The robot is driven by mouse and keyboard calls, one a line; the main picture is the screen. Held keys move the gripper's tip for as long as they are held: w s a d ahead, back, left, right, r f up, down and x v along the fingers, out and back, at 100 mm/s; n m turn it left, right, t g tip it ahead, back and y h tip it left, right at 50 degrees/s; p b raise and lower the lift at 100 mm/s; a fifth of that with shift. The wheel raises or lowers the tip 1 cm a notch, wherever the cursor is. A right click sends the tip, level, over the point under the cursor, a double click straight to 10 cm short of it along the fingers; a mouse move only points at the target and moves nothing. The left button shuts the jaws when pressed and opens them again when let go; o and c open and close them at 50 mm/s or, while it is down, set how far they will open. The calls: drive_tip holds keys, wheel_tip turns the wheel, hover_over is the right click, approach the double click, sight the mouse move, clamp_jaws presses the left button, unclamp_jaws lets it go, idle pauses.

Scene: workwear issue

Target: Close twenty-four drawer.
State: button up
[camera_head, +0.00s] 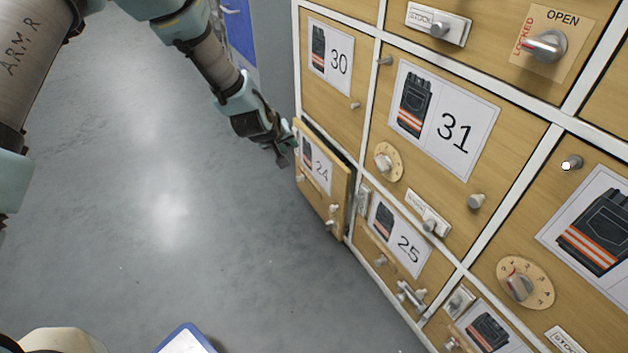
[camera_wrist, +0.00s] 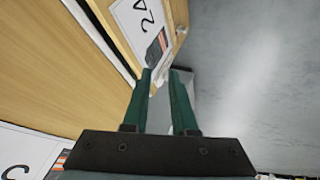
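Drawer 24 (camera_head: 318,172) has a wooden front with a white card showing dark trousers and the number 24. Its front stands out from the cabinet face, with a dark gap along its top and right side. Small knobs sit low on its front. In the wrist view, drawer 24 (camera_wrist: 172,12) is at the top, its number sideways. My gripper (camera_head: 284,159) is at the upper left edge of the drawer front. In the wrist view, my gripper's green fingers (camera_wrist: 163,72) are apart with a narrow gap and hold nothing visible. Whether a fingertip touches the drawer is unclear.
Drawer 30 (camera_head: 332,88) is above, drawer 31 (camera_head: 400,145) is to the upper right and drawer 25 (camera_head: 408,266) is to the right, all flush with the white frame (camera_head: 368,90). Knobs and dials stick out from the fronts.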

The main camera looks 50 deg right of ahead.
drive_tip(key=o, duration=0.3)
wheel_tip(320, 180, down, 11)
drive_tip(key=w+m+h+b, duration=0.2)
drive_tip(key=m+b, duration=0.2)
drive_tip(key=b, duration=0.1)
drive_tip(key=shift+r, duration=0.15)
drive_tip(key=shift+o, duration=0.8)
wheel_tip(320, 180, down, 7)
drive_tip(key=s+m+g+h+b, duration=0.1)
drive_tip(key=m+g+h+b, duration=0.1)
drive_tip(key=m+h+b, duration=0.1)
drive_tip(key=shift+s+a+m+b, duration=0.2)
drive_tip(key=shift+m+b, duration=0.4)
drive_tip(key=shift+b, duration=0.65)
drive_tip(key=m+g+h+b, duration=0.4)
drive_tip(key=m+g+b, duration=0.3)
approach(331, 209)
drive_tip(key=b+x, duration=0.4)
drive_tip(key=x, duration=0.4)
drive_tip(key=shift+d, duration=0.1)
drive_tip(key=shift+s+d, duration=0.15)
drive_tip(key=shift+d, duration=0.25)
clamp_jaws()
